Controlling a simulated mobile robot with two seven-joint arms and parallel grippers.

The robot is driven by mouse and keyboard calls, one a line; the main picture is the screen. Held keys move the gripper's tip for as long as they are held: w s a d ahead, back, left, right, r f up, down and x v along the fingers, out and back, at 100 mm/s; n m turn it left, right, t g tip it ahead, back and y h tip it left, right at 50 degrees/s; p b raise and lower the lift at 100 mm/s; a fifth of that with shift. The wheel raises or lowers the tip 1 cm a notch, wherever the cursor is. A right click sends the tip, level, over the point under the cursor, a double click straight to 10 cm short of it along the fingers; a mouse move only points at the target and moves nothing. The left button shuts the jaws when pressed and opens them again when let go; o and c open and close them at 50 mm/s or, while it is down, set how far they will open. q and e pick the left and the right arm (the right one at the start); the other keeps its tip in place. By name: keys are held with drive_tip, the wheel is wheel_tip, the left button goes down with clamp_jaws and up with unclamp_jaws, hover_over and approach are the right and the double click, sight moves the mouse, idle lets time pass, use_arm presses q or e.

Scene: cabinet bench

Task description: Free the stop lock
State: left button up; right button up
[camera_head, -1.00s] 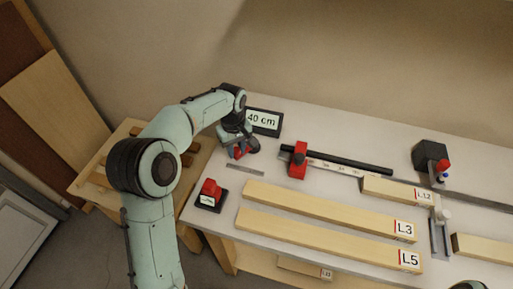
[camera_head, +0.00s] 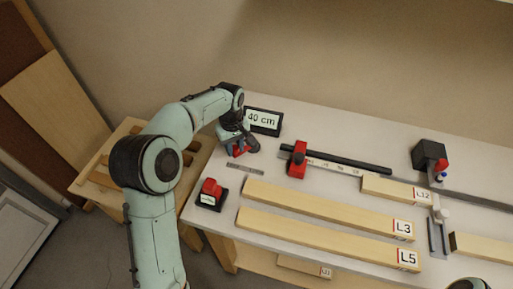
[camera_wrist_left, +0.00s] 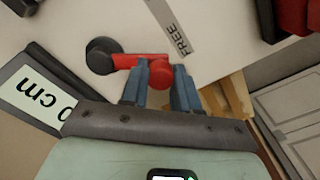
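The stop lock's red lever (camera_wrist_left: 130,62) shows in the left wrist view, with a black round pivot (camera_wrist_left: 102,55) at one end and a red knob (camera_wrist_left: 160,75) at the other. My left gripper (camera_wrist_left: 160,82) has one blue finger on each side of the knob; they look closed on it. A grey strip marked FREE (camera_wrist_left: 176,32) lies beside the lever, which does not point along it. In the head view my left gripper (camera_head: 240,148) hides most of the lever. A red stop block (camera_head: 298,160) sits on the black rail (camera_head: 350,160). My right gripper is out of view.
A 40 cm display (camera_head: 263,121) stands close behind my left gripper. A red button on a black base (camera_head: 210,195) is at the bench's front left. Boards L3 (camera_head: 320,214) and L5 (camera_head: 310,237) lie in front; L12 (camera_head: 385,188) lies by the rail.

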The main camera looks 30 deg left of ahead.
use_arm(q)
drive_tip(key=o, duration=0.4)
drive_tip(key=shift+o, duration=0.2)
drive_tip(key=shift+r, duration=0.1)
drive_tip(key=shift+r+p, duration=0.95)
drive_tip(key=shift+r, duration=0.6)
drive_tip(key=shift+r+p, duration=1.5)
drive_tip(key=shift+r, duration=1.45)
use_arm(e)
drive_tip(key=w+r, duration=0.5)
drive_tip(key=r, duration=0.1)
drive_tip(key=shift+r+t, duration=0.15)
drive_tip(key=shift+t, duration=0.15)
use_arm(q)
drive_tip(key=shift+f, duration=0.1)
drive_tip(key=shift+s, duration=0.1)
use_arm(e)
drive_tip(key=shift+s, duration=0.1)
